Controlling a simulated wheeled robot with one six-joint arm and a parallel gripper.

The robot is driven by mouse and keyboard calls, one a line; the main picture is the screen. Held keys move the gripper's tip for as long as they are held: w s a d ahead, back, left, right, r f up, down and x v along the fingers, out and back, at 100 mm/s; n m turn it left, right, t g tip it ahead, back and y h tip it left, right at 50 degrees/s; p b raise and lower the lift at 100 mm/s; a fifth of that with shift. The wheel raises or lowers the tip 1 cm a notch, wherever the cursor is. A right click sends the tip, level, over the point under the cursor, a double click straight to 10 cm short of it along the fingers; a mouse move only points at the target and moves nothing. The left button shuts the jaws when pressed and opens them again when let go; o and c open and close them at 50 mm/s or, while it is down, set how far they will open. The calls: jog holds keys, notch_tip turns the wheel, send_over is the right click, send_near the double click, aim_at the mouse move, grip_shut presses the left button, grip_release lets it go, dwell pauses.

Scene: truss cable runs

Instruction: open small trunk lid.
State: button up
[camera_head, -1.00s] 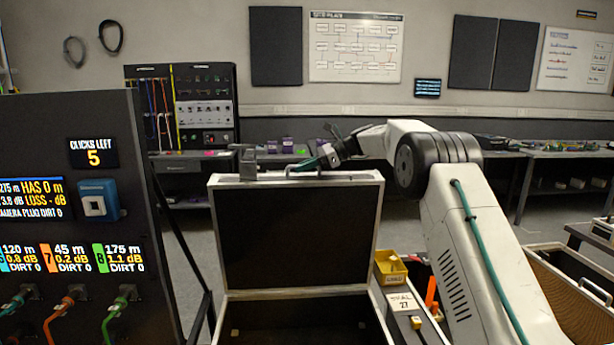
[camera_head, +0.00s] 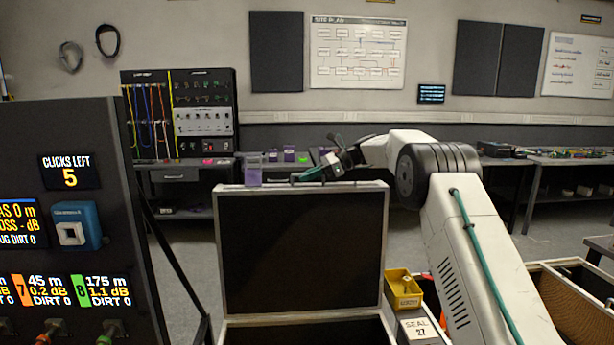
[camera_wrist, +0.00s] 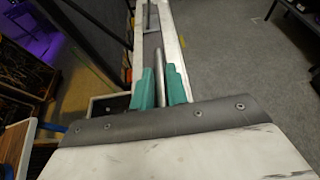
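The small trunk's lid (camera_head: 300,250) stands upright, with its dark inner face towards the head camera. The trunk body's rim (camera_head: 300,319) shows below it. My gripper (camera_head: 306,176) is at the lid's top edge. In the wrist view, my gripper's teal fingers (camera_wrist: 162,88) lie on either side of a metal handle bar (camera_wrist: 163,65) and appear shut on it. The lid's pale edge (camera_wrist: 172,35) runs away beyond the fingers. The trunk's inside is mostly out of frame.
A dark panel (camera_head: 90,200) with a screen and cable plugs stands close on the left. A yellow bin (camera_head: 403,287) and a "SEAL 27" label (camera_head: 418,328) are right of the trunk. An open brown case (camera_head: 570,300) lies further right. Benches line the back wall.

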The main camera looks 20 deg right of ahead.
jog(key=shift+o, duration=1.1)
jog(key=shift+a+f, duration=0.1)
jog(key=shift+f, duration=0.1)
jog(key=shift+r, duration=0.15)
jog(key=shift+d, duration=0.2)
jog(key=shift+d+r, duration=0.1)
jog(key=v, duration=0.7)
jog(key=shift+s+d, duration=0.1)
jog(key=shift+d, duration=0.2)
